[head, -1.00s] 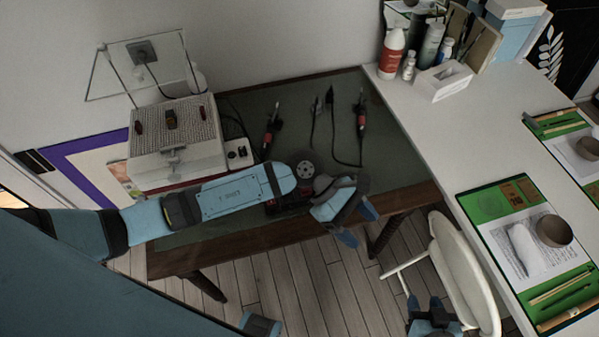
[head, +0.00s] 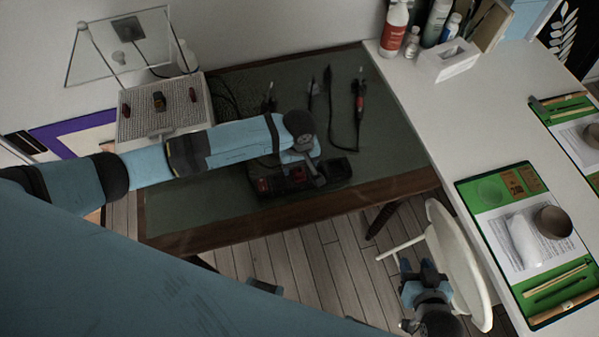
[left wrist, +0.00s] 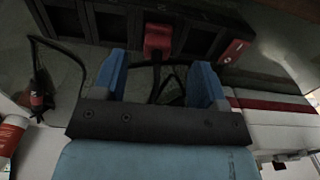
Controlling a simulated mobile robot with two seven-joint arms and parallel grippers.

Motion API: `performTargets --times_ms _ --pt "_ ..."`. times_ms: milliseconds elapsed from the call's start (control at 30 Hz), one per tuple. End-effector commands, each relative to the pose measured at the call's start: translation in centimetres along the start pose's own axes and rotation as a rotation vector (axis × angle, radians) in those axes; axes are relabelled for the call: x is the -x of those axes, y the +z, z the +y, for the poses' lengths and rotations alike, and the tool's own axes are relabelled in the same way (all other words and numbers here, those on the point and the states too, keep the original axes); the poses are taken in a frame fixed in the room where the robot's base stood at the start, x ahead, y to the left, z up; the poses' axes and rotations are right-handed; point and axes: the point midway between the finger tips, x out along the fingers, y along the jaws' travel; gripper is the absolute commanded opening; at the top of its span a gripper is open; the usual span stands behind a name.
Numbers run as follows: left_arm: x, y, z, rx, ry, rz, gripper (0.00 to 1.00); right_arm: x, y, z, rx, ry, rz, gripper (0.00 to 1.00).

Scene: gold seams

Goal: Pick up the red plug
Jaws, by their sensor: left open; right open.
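In the left wrist view the red plug (left wrist: 158,40) sits in a black socket strip, with a dark cord beside it. My left gripper (left wrist: 158,68) is open and empty, its two blue fingers on either side of the plug in that picture. Whether they touch it I cannot tell. In the head view the black socket strip (head: 335,169) lies near the table's front edge, and my left wrist covers part of it and most of the gripper. My right gripper (head: 418,272) is open and empty, low beside the white chair.
A red switch (left wrist: 235,50) is at one end of the strip. Soldering tools with cords (head: 358,105) lie on the green mat (head: 225,205). A perforated box (head: 160,105) stands at the left. A white table (head: 440,130) with bottles and trays is at the right.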

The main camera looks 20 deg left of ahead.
Motion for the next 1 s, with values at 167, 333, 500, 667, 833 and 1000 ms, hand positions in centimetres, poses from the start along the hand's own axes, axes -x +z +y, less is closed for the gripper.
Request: performTargets --times_ms 167,333,500,667,833,1000 --pt "-1.6 0.0 0.1 0.003 -0.001 -0.004 0.66 0.4 -0.8 0.1 0.001 0.001 0.003 0.43" --pt "-4.2 -0.2 0.3 0.002 0.001 -0.003 0.66 0.7 -1.4 0.1 0.001 0.002 0.007 0.43" --pt "-5.3 -0.3 0.2 0.002 0.002 0.000 0.66 0.8 -1.5 0.2 0.001 0.004 0.009 0.43" --pt "-5.3 -0.3 0.2 0.001 0.002 0.000 0.66 0.7 -1.4 0.2 0.001 0.005 0.008 0.43" --pt "-5.3 -0.3 0.3 0.001 0.002 0.000 0.34 0.7 -1.2 0.2 0.000 0.005 0.005 0.43" --pt "-5.3 -0.3 0.3 0.001 0.002 0.000 0.00 0.7 -1.2 0.1 0.000 0.004 0.003 0.43"
